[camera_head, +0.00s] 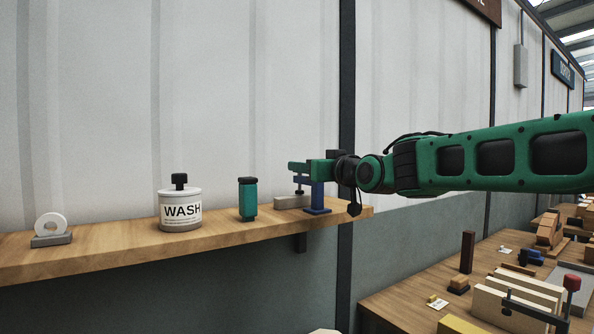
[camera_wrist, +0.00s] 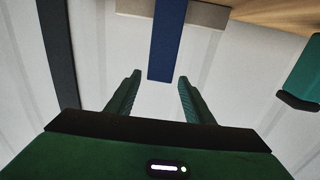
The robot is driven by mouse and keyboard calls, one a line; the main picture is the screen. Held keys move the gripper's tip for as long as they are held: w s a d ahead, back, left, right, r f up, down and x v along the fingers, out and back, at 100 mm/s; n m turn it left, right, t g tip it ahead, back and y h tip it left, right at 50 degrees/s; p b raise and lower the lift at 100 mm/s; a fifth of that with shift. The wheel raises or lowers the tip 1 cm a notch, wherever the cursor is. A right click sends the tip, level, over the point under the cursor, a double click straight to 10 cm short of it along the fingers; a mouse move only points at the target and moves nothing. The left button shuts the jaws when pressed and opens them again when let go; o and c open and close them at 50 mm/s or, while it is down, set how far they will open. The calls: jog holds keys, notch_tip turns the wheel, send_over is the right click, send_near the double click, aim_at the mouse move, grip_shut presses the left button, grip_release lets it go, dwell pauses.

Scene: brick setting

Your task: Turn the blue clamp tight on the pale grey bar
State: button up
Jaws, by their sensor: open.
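The blue clamp (camera_head: 317,196) stands upright at the right end of the wooden shelf, beside the pale grey bar (camera_head: 291,202) lying there. A small dark screw part shows over the bar, below my gripper. My gripper (camera_head: 299,167) is at the clamp's top and hides part of it. In the wrist view my gripper (camera_wrist: 159,76) is open, with a green finger on each side of the blue clamp's (camera_wrist: 167,40) lower end in the picture. Nothing is held. The pale grey bar (camera_wrist: 195,13) shows at the top. I cannot tell whether the fingers touch the clamp.
The wall is close behind. A cluttered workbench (camera_head: 400,300) is lower right.

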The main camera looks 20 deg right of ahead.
jog(key=shift+x, duration=2)
jog(key=c, duration=1.1)
